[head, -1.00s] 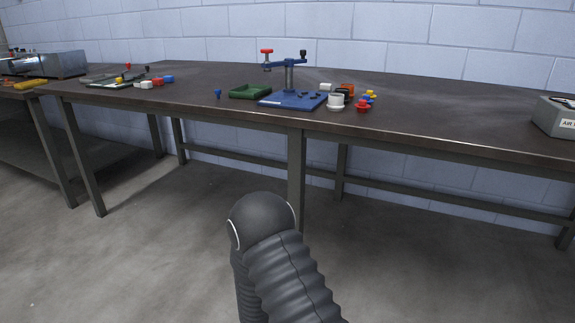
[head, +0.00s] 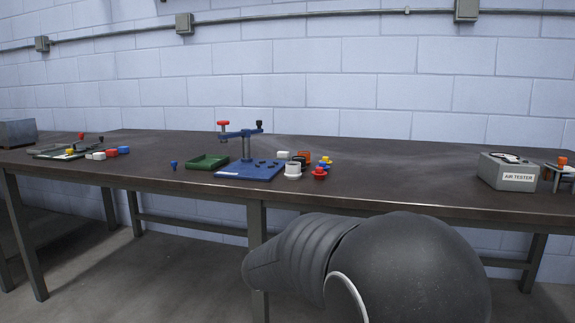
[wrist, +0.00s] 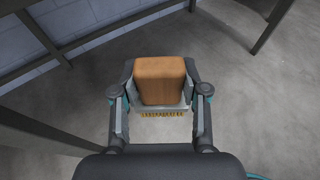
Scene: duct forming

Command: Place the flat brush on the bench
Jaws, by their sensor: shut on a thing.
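The flat brush (wrist: 160,82) shows in the wrist view as a wooden block with a row of yellowish bristles at its lower edge. My gripper (wrist: 160,104) is shut on it, one finger on each side. The grey floor lies behind the brush in that view. The dark-topped bench (head: 400,180) runs across the head view along the wall. My gripper and the brush are hidden in the head view, where only my dark arm shows in front of the bench.
On the bench stand a blue press fixture (head: 248,168), a green tray (head: 207,162), a white cup (head: 293,170), small coloured parts (head: 322,165) and a grey air tester (head: 508,172). Bare bench top lies between the coloured parts and the tester.

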